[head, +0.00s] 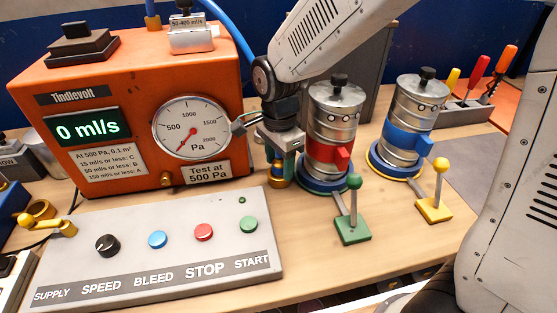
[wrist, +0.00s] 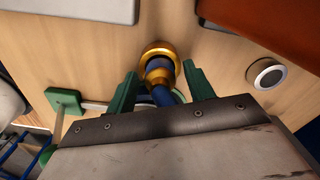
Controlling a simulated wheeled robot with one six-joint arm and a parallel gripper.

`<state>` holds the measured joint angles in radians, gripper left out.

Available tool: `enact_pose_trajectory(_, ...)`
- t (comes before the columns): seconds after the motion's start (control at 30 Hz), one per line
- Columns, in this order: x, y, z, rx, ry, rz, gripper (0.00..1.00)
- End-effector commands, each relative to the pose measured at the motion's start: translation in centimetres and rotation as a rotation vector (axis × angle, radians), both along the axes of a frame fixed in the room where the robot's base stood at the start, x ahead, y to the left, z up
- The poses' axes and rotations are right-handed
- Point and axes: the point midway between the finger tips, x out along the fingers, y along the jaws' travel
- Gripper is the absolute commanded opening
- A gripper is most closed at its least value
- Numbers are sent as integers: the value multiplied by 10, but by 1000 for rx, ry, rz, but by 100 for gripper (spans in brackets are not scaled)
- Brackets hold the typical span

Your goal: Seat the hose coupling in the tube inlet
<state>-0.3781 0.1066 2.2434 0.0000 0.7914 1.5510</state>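A blue and brass hose coupling (wrist: 160,75) stands at a wide brass ring in the wrist view, between my gripper's green fingers. My gripper (wrist: 161,88) is open, with a gap on both sides of the coupling. In the head view my gripper (head: 284,165) points down beside the red-clamped tube, and brass and blue parts (head: 277,181) show just below and left of it. I cannot tell whether the brass ring (wrist: 160,50) is the tube inlet or a holder, nor how deep the coupling sits. A blue hose (head: 236,38) runs down behind my arm.
The orange tester (head: 130,110) with a round gauge (head: 191,127) stands left, reading 0 ml/s. A control panel (head: 150,268) lies in front. The red-clamped tube (head: 333,120) and blue-clamped tube (head: 412,105) stand right, with green (head: 352,225) and yellow (head: 434,208) levers in front.

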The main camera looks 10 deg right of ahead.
Motion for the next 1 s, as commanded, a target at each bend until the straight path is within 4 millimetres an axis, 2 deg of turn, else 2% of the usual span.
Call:
enact_pose_trajectory(0.13, 0, 0, 5, 1, -2, 0, 53)
enact_pose_trajectory(0.23, 1, 0, 18, 2, -4, 0, 53)
enact_pose_trajectory(0.5, 1, 0, 77, 2, -6, 0, 53)
enact_pose_trajectory(0.7, 1, 0, 110, 1, -3, 0, 53)
enact_pose_trajectory(0.83, 0, 0, 121, 1, -2, 0, 53)
enact_pose_trajectory(1.0, 0, 0, 124, 0, 0, 0, 53)
